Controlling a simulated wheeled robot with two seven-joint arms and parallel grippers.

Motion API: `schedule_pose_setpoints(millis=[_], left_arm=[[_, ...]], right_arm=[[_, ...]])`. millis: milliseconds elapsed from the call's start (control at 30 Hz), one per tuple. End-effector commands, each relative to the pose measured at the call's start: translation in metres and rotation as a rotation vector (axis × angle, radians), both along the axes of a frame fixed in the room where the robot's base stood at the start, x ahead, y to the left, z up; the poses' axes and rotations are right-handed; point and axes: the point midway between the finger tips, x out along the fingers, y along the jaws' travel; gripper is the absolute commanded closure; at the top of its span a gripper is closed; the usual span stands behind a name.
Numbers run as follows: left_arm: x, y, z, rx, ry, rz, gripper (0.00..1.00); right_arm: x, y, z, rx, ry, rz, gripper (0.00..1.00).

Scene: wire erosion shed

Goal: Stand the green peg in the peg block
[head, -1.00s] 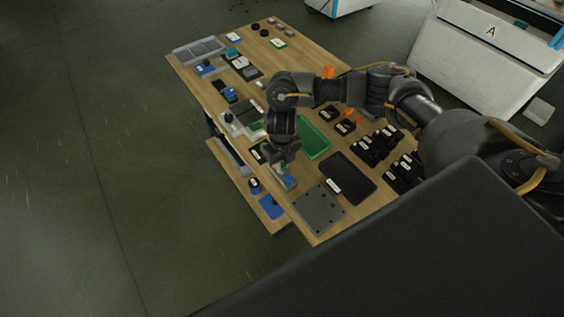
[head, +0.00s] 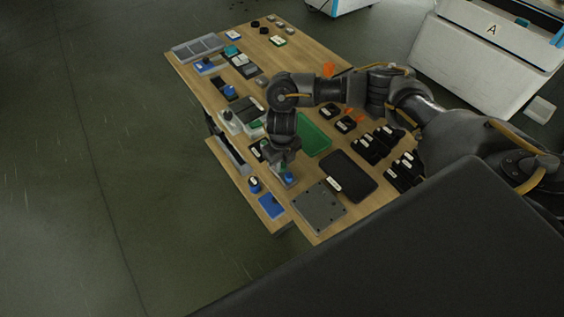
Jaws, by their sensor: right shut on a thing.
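My right gripper (head: 283,165) reaches down at the near left part of the wooden table. It is shut on what seems to be the green peg, which its fingers almost wholly hide. Right below the fingertips is a small light grey block with a blue part (head: 289,177), probably the peg block. I cannot tell whether the peg touches it or is in a hole. My left gripper is not in view.
A grey plate with small holes (head: 319,208) lies near the front. A black tray (head: 348,177) and a green tray (head: 315,139) lie beyond it. Several black holders (head: 366,152) stand to the right. A blue pad (head: 271,206) lies on the lower left shelf.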

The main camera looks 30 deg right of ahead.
Motion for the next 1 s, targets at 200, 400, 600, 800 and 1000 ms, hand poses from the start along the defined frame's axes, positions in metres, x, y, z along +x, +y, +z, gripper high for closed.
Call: schedule_pose_setpoints(millis=[200,400,600,800,1000], left_arm=[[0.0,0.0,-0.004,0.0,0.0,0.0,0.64],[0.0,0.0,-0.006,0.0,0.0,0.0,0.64],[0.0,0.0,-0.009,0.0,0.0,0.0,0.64],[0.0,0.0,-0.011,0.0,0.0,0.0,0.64],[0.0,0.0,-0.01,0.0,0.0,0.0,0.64]], right_arm=[[0.0,0.0,-0.004,0.0,0.0,0.0,0.99],[0.0,0.0,-0.007,0.0,0.0,0.0,0.99],[0.0,0.0,-0.01,0.0,0.0,0.0,0.99],[0.0,0.0,-0.013,0.0,0.0,0.0,0.99],[0.0,0.0,-0.012,0.0,0.0,0.0,0.54]])
